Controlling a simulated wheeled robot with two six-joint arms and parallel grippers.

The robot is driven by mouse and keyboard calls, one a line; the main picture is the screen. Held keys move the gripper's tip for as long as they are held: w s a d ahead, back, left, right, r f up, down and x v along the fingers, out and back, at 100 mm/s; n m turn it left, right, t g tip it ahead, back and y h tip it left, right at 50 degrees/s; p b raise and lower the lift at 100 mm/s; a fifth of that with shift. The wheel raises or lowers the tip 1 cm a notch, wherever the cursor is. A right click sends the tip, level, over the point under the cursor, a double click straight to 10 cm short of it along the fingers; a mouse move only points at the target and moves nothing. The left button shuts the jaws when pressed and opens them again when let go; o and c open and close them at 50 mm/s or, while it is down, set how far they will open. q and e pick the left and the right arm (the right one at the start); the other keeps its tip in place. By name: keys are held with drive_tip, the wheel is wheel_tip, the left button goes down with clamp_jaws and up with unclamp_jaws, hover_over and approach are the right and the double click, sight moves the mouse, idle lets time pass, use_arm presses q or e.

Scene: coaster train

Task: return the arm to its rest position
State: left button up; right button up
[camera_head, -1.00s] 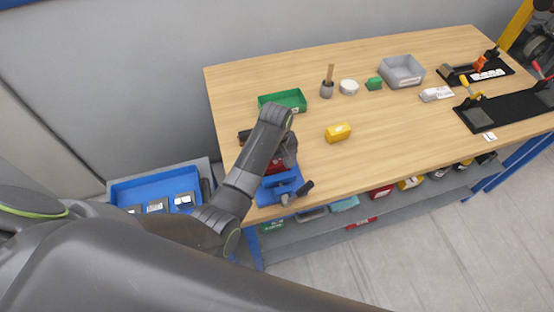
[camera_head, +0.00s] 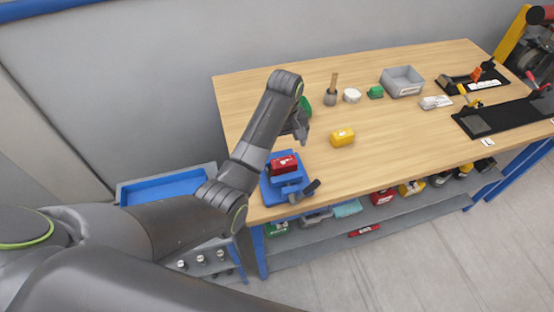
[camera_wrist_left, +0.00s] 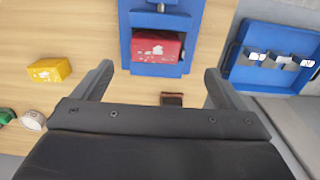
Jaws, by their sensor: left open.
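My left gripper (camera_head: 300,125) is above the left end of the wooden table (camera_head: 380,120), past the blue fixture (camera_head: 271,192). A red block (camera_head: 284,163) sits in the fixture. In the left wrist view the gripper (camera_wrist_left: 157,70) has its two fingers wide apart with nothing between them. The red block (camera_wrist_left: 158,47) shows there beyond the fingertips, inside the blue fixture (camera_wrist_left: 127,20), apart from the gripper. My left arm hides part of the table's left side. My right gripper is not in view.
A yellow block (camera_head: 342,137) lies to the gripper's right. A grey bin (camera_head: 402,80) and black boards stand farther right. A blue bin (camera_head: 165,187) is left of the table. The table's front middle is clear.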

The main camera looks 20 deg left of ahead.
use_arm(q)
drive_tip(key=shift+w+r, duration=0.25)
drive_tip(key=shift+r, duration=0.65)
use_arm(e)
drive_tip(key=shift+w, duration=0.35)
